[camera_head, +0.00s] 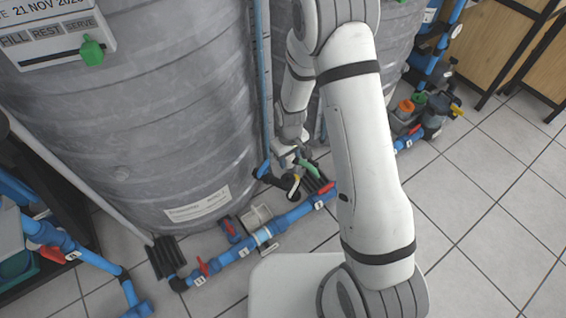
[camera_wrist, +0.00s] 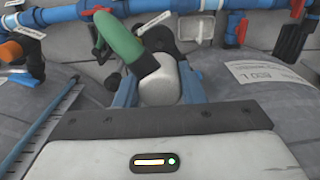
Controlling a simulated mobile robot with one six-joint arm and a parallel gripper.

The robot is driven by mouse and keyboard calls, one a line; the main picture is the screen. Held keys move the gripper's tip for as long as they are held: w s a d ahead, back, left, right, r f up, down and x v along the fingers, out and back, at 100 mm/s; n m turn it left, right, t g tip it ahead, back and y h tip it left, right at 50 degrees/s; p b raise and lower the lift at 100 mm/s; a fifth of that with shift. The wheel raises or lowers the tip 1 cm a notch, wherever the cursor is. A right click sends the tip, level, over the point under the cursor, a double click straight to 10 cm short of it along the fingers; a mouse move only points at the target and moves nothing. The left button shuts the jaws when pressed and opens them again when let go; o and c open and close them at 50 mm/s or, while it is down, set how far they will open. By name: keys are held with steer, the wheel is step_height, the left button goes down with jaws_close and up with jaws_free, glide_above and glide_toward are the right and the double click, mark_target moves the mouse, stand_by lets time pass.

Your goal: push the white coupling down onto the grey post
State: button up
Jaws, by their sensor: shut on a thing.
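My gripper (camera_wrist: 158,90) is shut on the white coupling (camera_wrist: 160,84), which sits between its two blue fingers in the wrist view. A green curved piece (camera_wrist: 121,38) rises from the coupling toward the upper left. In the head view my gripper (camera_head: 287,157) is small and low beside the big grey tank, with the green piece (camera_head: 309,168) next to it. A dark fitting (camera_wrist: 162,38) shows behind the coupling. I cannot make out the grey post for certain, nor whether the coupling touches it.
The grey tank (camera_head: 150,110) stands close on the left. Blue pipes (camera_head: 285,217) with red valve handles run along the floor below the gripper. A second tank (camera_head: 395,30) stands behind my arm. Tiled floor (camera_head: 480,210) is clear on the right.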

steer(key=shift+r, duration=0.2)
steer(key=w+d+r+m, duration=0.2)
steer(key=d+r+m, duration=0.1)
steer(key=d+r, duration=0.3)
steer(key=w+d+r+m, duration=0.2)
steer(key=d+r+m, duration=0.2)
steer(key=r, duration=0.7)
steer(key=shift+w+d, duration=0.4)
steer(key=shift+d, duration=0.85)
steer(key=shift+s, duration=0.1)
